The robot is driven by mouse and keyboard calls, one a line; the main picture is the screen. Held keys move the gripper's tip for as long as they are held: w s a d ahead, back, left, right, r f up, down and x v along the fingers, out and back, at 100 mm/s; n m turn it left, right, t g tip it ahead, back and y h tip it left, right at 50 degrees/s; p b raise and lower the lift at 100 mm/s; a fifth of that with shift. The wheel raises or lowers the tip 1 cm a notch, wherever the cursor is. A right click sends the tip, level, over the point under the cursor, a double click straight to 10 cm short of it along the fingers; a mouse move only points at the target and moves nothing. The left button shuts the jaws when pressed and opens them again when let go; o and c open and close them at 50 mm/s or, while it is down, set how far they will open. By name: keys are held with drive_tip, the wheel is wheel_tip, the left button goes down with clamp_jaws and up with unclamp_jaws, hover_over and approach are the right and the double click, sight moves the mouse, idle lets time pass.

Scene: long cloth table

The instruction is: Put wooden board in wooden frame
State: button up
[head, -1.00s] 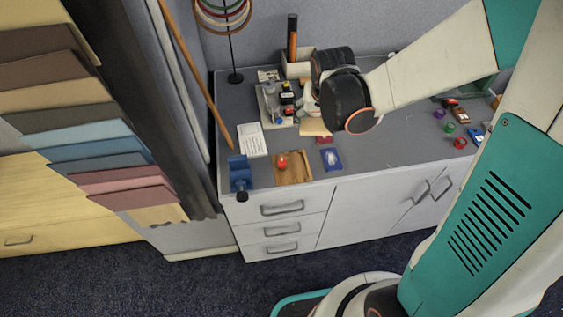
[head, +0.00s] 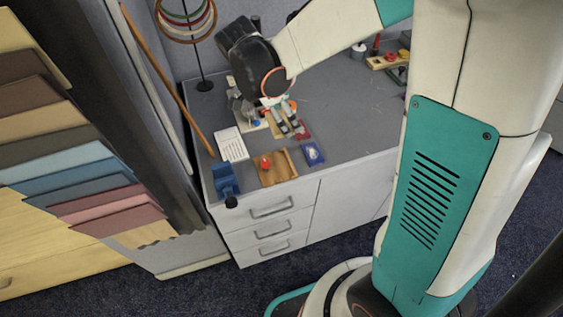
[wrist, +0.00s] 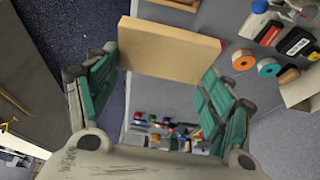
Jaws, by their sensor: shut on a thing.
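The wooden board (wrist: 168,50) is a flat, light tan rectangle. In the wrist view it spans between the two green-sided fingers of my gripper (wrist: 163,64), which is shut on it. In the head view my gripper (head: 291,128) points down over the back left of the table, and a tan part of the board (head: 274,127) shows beside the fingers. The wooden frame (head: 288,166) looks like the shallow brown tray near the table's front edge, nearer the front than my gripper. A small red thing (head: 265,162) lies at its left side.
A small blue box (head: 313,154) lies right of the tray, and a dark red item (head: 303,129) beside my fingers. The table's right middle is clear.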

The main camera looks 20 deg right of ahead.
sight(288, 163)
wheel_tip(288, 163, down, 19)
drive_tip(key=b, duration=0.6)
drive_tip(key=shift+r, duration=0.15)
drive_tip(key=shift+f+b, duration=0.25)
drive_tip(key=shift+b, duration=0.1)
drive_tip(key=o, duration=1)
drive_tip(key=shift+r, duration=0.1)
drive_tip(key=shift+o, duration=0.2)
drive_tip(key=shift+r, duration=0.15)
drive_tip(key=p+v, duration=0.4)
drive_tip(key=v, duration=0.8)
drive_tip(key=shift+d+p, duration=0.1)
drive_tip(key=shift+p, duration=0.2)
